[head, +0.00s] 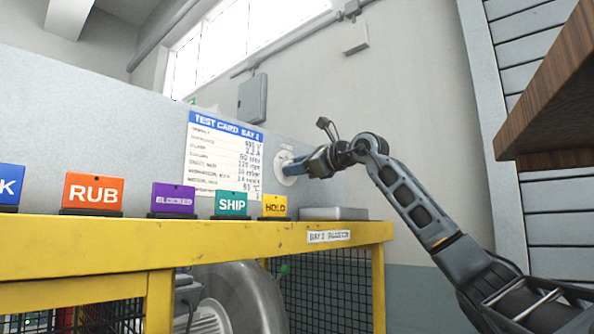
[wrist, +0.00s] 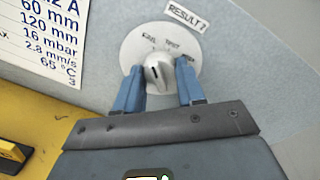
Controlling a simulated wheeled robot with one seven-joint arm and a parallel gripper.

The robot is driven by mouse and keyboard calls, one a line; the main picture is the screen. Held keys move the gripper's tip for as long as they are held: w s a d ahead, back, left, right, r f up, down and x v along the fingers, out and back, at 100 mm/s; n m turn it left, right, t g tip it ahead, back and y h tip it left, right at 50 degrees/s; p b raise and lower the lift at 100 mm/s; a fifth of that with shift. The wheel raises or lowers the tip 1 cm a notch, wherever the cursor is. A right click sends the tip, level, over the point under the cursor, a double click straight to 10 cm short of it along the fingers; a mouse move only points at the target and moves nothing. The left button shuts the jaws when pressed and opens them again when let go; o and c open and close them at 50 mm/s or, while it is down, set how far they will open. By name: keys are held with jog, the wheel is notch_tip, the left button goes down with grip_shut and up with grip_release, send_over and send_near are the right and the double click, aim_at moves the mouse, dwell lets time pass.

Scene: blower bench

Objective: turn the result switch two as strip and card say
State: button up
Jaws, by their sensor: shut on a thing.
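The result switch is a white knob (wrist: 157,76) on a round white dial plate (wrist: 135,48), under a label (wrist: 187,16) reading RESULT and a mark that may be 2. Its dark pointer line is near the top; the small dial words are too blurred to read surely. My gripper (wrist: 160,88) is shut on the knob, a blue finger on each side. In the head view my gripper (head: 293,167) reaches the plate (head: 283,168) on the panel and mostly hides the knob. The test card (head: 227,160) hangs left of it; its right edge shows in the wrist view (wrist: 45,40).
A yellow bench (head: 200,240) runs below the panel. On it stand an orange RUB plaque (head: 93,193), a purple plaque (head: 173,198), a teal SHIP plaque (head: 231,204) and a yellow HOLD plaque (head: 275,206). A grey tray-like block (head: 335,213) lies under my gripper. A brown shelf (head: 555,90) juts in at right.

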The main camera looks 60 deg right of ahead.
jog(key=shift+r+n, duration=0.1)
jog(key=shift+n, duration=0.2)
jog(key=o, duration=1)
jog(key=shift+o, duration=0.2)
jog(key=shift+s, duration=0.1)
jog(key=b+v, duration=0.1)
jog(key=v, duration=0.6)
jog(key=shift+s+b, duration=0.25)
jog(key=shift+b, duration=0.15)
jog(key=shift+s, duration=0.1)
